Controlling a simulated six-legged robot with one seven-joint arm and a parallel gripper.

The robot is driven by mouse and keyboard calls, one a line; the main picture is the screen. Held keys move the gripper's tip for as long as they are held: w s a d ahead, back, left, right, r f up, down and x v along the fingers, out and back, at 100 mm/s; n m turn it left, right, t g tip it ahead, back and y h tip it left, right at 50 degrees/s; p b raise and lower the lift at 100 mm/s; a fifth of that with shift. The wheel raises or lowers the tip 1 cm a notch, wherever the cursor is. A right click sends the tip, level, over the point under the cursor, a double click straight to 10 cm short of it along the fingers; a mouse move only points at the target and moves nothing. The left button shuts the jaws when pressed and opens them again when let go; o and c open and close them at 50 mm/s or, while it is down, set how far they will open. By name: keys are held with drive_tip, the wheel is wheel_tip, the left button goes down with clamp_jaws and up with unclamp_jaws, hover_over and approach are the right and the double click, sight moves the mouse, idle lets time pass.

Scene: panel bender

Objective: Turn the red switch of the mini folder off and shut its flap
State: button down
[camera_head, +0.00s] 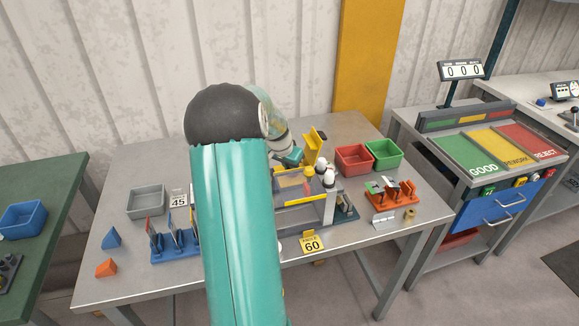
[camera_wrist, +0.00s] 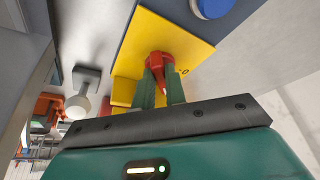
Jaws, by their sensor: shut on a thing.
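The mini folder (camera_head: 330,208) stands on the grey table, with a yellow upright plate at its back and a yellow-edged, see-through front part. I cannot tell for sure how far its flap is open. The red switch (camera_wrist: 157,58) sits on a yellow panel (camera_wrist: 182,40) in the wrist view; the head view does not show it. My gripper (camera_head: 292,157) is at the back of the folder, beside the yellow plate (camera_head: 313,146). In the wrist view its two green fingers (camera_wrist: 161,76) are shut on the red switch, one on each side.
A blue round button (camera_wrist: 212,7) is near the panel. Red (camera_head: 353,159) and green (camera_head: 384,154) bins stand right of the folder. An orange rack (camera_head: 393,196) is at the right, a blue rack (camera_head: 176,246) and a grey bin (camera_head: 146,202) at the left.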

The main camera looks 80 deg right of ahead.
drive_tip(key=shift+s+n+t, duration=0.2)
drive_tip(key=shift+n+t, duration=0.2)
drive_tip(key=shift+n, duration=0.7)
drive_tip(key=c, duration=1.4)
unclamp_jaws()
drive_tip(key=shift+c, duration=0.2)
drive_tip(key=v, duration=1.4)
drive_tip(key=shift+a, duration=0.2)
drive_tip(key=shift+o, duration=0.3)
drive_tip(key=shift+f, duration=0.15)
